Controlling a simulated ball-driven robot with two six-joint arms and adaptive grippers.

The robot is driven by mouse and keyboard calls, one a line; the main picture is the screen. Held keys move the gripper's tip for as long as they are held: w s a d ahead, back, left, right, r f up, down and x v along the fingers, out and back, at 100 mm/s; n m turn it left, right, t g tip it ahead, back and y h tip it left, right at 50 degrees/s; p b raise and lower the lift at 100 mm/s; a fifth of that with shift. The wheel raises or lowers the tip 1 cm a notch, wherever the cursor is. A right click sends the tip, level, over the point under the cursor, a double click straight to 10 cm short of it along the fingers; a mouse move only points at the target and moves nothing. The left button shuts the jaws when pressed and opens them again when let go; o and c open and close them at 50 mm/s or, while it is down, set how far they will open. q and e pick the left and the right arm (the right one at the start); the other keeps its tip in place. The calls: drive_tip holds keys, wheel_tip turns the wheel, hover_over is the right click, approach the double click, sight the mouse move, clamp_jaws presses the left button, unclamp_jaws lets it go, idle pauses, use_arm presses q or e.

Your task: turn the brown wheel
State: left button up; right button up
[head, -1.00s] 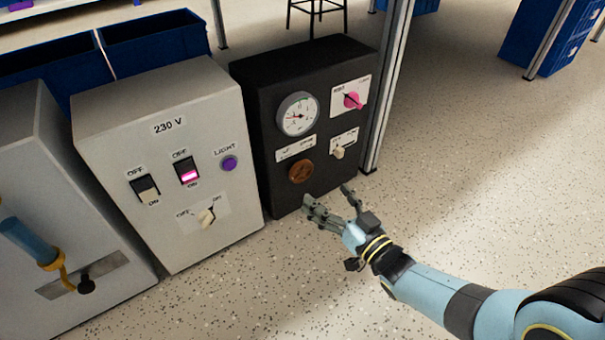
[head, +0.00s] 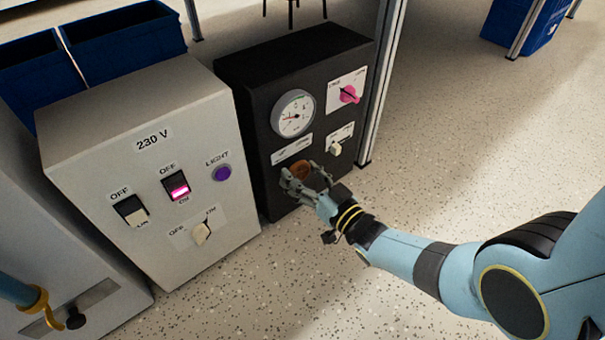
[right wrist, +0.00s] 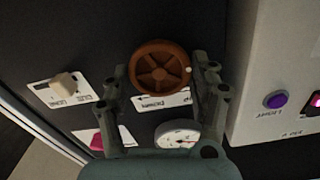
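The brown wheel (head: 301,169) is on the front of the black box (head: 262,140), below the round gauge. In the head view it is partly hidden by my right gripper (head: 306,178). The right wrist view shows the spoked wheel (right wrist: 160,67) whole, between and just beyond the two spread fingers of my right gripper (right wrist: 160,78). The fingers are open, one on each side of the wheel. I cannot tell whether they touch its rim. My left gripper is not in view.
The black box also carries a gauge (head: 294,113), a pink knob (head: 348,94) and a white switch (head: 336,149). A grey 230 V box (head: 110,130) with switches stands close on the left. A metal post (head: 378,90) rises at the right.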

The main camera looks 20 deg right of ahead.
drive_tip(key=c, duration=0.6)
drive_tip(key=shift+n, duration=0.3)
drive_tip(key=n, duration=0.3)
drive_tip(key=shift+n, duration=0.3)
drive_tip(key=shift+s+a+f+n, duration=0.1)
drive_tip(key=shift+a+n, duration=0.05)
drive_tip(key=shift+n, duration=2.05)
drive_tip(key=o, duration=1.2)
drive_tip(key=shift+c, duration=0.2)
